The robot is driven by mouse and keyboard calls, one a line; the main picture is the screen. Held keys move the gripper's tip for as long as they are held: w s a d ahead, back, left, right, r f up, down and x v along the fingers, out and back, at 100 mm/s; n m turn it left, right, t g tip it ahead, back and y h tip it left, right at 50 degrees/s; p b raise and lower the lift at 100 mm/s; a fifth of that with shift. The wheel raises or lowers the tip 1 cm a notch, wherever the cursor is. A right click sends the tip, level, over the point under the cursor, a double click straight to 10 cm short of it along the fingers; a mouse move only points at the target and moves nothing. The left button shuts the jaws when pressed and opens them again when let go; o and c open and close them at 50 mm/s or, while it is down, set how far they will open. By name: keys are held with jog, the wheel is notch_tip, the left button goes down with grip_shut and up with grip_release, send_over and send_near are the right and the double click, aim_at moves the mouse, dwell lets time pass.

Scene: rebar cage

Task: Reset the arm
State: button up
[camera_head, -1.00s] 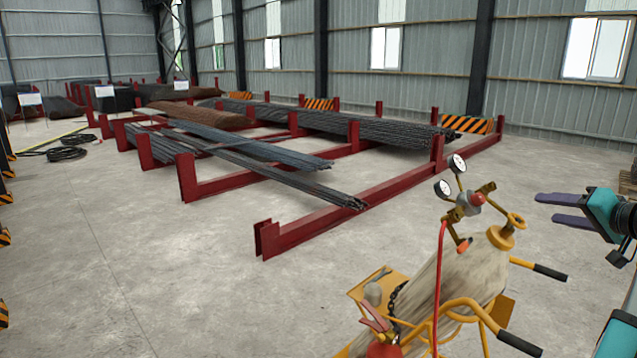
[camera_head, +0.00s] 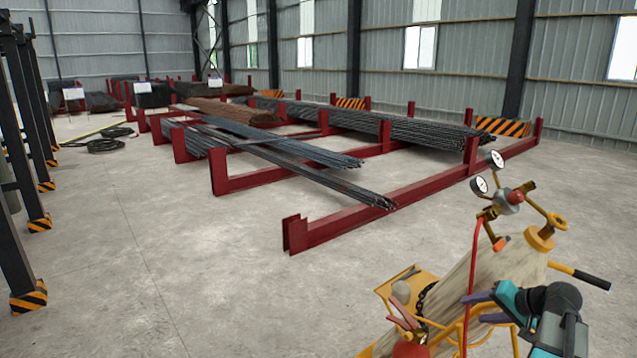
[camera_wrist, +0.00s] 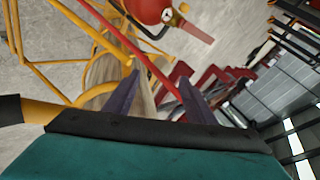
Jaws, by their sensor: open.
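My gripper (camera_head: 487,307) is at the lower right of the head view, in front of the gas cylinder cart. Its two dark fingers are apart with nothing between them that I can see held. In the wrist view the fingers (camera_wrist: 158,90) point toward the cart, with the red hose and the cylinder beyond them. The beige cylinder (camera_head: 500,275) stands tilted on a yellow cart (camera_head: 405,285) with black handles. Whether the fingers touch the cart or hose I cannot tell.
Gauges (camera_head: 495,160) top the cylinder. A red extinguisher (camera_head: 410,348) sits low on the cart. Red steel racks (camera_head: 340,225) hold rebar bundles (camera_head: 300,165) beyond. Dark posts with striped feet (camera_head: 28,297) stand at left. The concrete floor between is clear.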

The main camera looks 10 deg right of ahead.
jog(key=s+a+f+n+g+b, duration=0.1)
jog(key=s+a+f+g, duration=0.2)
jog(key=a+f, duration=0.65)
jog(key=s+a+f+n+g+y+b, duration=0.1)
jog(key=s+a+f+g, duration=0.15)
jog(key=a+f, duration=0.75)
jog(key=s+a+f+n+g+b, duration=0.1)
jog(key=s+a+f+g, duration=0.15)
jog(key=a+f, duration=0.75)
jog(key=s+a+f+n+g+h+b, duration=0.1)
jog(key=s+a+f+n+g+h, duration=0.1)
jog(key=s+f, duration=0.9)
jog(key=s+a+f+n+g+h+b, duration=0.2)
jog(key=s+a+f+n+g, duration=0.1)
jog(key=s+f, duration=0.9)
jog(key=s+a+g, duration=0.1)
jog(key=s+a, duration=0.1)
jog(key=s, duration=0.1)
jog(key=shift+s+f+n+g, duration=0.2)
jog(key=shift+f+n+g, duration=0.1)
jog(key=c, duration=0.5)
jog(key=shift+d, duration=0.15)
